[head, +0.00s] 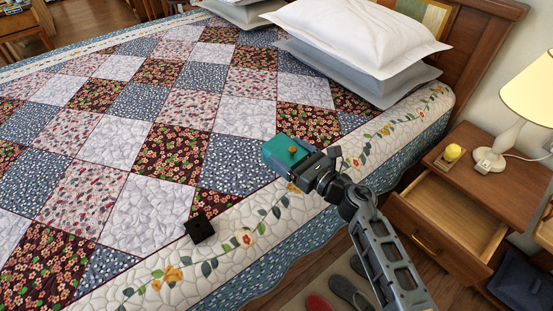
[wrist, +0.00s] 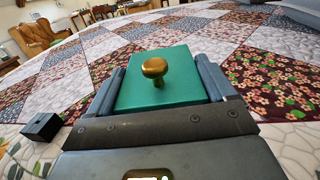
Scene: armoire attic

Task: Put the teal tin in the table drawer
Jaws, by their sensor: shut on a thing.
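The teal tin (head: 283,152) is a small box with a round brass knob on its face. It is over the quilted bed near its right side; I cannot tell whether it still touches the quilt. My gripper (head: 305,160) is shut on it. In the wrist view the tin (wrist: 165,88) sits between the two fingers, with the brass knob (wrist: 155,69) toward the camera. The table drawer (head: 448,222) is pulled open in the wooden bedside table (head: 508,182) at the right. Its visible inside looks empty.
A small black box (head: 199,228) lies on the bed (head: 130,140). A lamp (head: 525,95), a yellow thing (head: 452,153) and a small white thing stand on the table top. Pillows (head: 355,40) lie by the headboard. Shoes (head: 350,292) are on the floor beside the bed.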

